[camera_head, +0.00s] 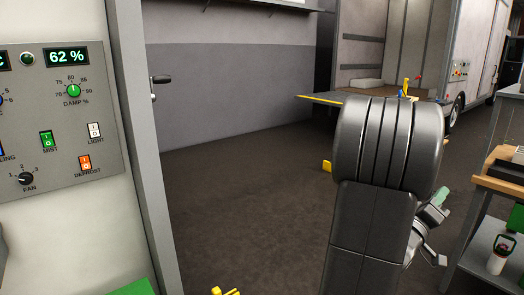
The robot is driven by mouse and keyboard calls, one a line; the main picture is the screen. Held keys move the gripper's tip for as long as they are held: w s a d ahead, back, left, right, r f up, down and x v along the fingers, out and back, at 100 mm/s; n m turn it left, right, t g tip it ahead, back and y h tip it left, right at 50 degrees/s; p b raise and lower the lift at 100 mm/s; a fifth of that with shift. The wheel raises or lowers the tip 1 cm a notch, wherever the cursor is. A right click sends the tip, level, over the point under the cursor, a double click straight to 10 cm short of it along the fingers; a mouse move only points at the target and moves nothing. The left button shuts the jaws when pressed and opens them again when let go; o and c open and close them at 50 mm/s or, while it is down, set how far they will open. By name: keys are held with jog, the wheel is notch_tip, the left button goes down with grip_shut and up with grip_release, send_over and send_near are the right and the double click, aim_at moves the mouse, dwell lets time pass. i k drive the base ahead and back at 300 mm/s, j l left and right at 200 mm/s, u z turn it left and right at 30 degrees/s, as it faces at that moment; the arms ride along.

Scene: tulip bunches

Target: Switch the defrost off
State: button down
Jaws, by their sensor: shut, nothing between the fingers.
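The defrost switch (85,163) is a small orange rocker with white marks, above the label DEFROST at the lower right of the grey control panel (112,150). It shows orange; its tilt is too small to tell. My arm stands upright in the right half of the view, well away from the panel. My gripper (431,232) shows partly behind the arm on its right side, with the rest hidden. It is shut with nothing seen in it, and it is far to the right of the switch.
Near the defrost switch are a green MIST rocker (47,140), a white LIGHT rocker (95,130), the FAN knob (26,178) and the DAMP knob (73,90). A door frame (140,130) stands right of the panel. A wood-topped bench (500,187) is at right. The middle floor is mostly clear.

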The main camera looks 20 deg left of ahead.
aim_at(84, 159)
jog(key=i+u, duration=0.1)
jog(key=u, duration=0.4)
jog(key=i+u, duration=0.1)
jog(key=u, duration=0.35)
jog(key=i+l+u, duration=0.1)
jog(key=u, duration=0.4)
jog(key=i+l+u, duration=0.1)
jog(key=u, duration=0.35)
jog(key=i+l+u, duration=0.1)
jog(key=u, duration=0.3)
jog(key=i+l+u, duration=0.15)
jog(key=u, duration=0.2)
jog(key=i+l+u, duration=0.2)
jog(key=u, duration=0.2)
jog(key=i+l+u, duration=0.1)
jog(key=u, duration=0.3)
jog(key=l, duration=0.1)
